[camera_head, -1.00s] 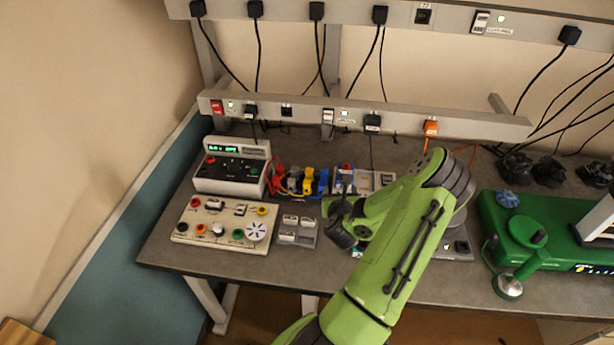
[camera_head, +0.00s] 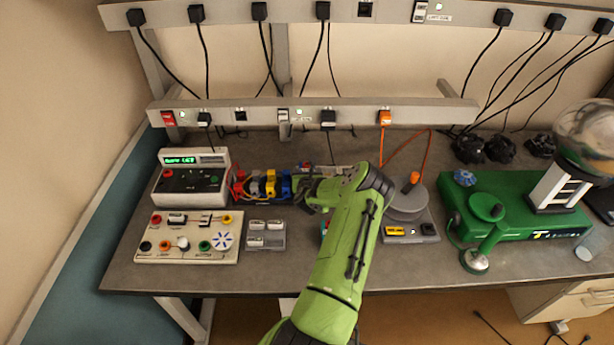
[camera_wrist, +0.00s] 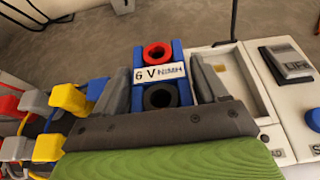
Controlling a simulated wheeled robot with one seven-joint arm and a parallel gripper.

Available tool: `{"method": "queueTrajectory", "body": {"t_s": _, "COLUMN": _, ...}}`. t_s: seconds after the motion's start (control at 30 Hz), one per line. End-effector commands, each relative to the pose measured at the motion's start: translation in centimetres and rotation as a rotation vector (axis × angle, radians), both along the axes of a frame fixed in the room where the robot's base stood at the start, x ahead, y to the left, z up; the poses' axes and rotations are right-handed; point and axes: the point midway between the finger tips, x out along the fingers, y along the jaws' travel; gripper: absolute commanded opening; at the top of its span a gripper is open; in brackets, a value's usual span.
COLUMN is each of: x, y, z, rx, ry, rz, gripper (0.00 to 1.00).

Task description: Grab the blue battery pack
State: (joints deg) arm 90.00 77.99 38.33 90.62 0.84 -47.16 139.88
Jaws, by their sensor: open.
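The blue battery pack (camera_wrist: 160,53) is in the upper middle of the wrist view. It carries a white "6 V NiMH" label, a red socket at its far end and a black socket at its near end. My gripper (camera_wrist: 158,75) is open, with one grey finger on each side of the pack. I cannot tell whether either finger touches it. In the head view, my gripper (camera_head: 305,188) is over the bench beside the coloured leads, and my arm largely hides the spot where the pack is.
Red, yellow and blue plugs (camera_wrist: 65,100) crowd the left side of the gripper. A light panel with a black switch (camera_wrist: 287,62) stands close on the right. A grey-lidded unit (camera_head: 408,203) and a green machine (camera_head: 515,190) are farther right. Bare bench (camera_head: 270,275) lies in front.

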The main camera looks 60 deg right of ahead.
Motion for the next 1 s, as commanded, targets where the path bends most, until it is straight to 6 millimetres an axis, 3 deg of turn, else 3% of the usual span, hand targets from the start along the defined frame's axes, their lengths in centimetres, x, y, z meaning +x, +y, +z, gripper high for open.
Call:
{"method": "queueTrajectory", "body": {"t_s": 0.2, "x": 0.1, "y": -0.1, "z": 0.0, "rx": 0.0, "ry": 0.0, "rz": 0.0, "gripper": 0.71}}
{"method": "queueTrajectory", "body": {"t_s": 0.57, "x": 0.1, "y": -0.1, "z": 0.1, "rx": -0.002, "ry": -0.002, "rz": 0.0, "gripper": 0.16}}
{"method": "queueTrajectory", "body": {"t_s": 0.77, "x": 0.1, "y": -0.1, "z": 0.4, "rx": -0.002, "ry": -0.002, "rz": 0.0, "gripper": 0.14}}
{"method": "queueTrajectory", "body": {"t_s": 0.87, "x": 0.1, "y": -0.1, "z": 2.1, "rx": -0.003, "ry": -0.004, "rz": 0.0, "gripper": 0.14}}
{"method": "queueTrajectory", "body": {"t_s": 1.0, "x": 0.1, "y": -0.2, "z": 5.9, "rx": -0.007, "ry": -0.004, "rz": 0.001, "gripper": 0.14}}
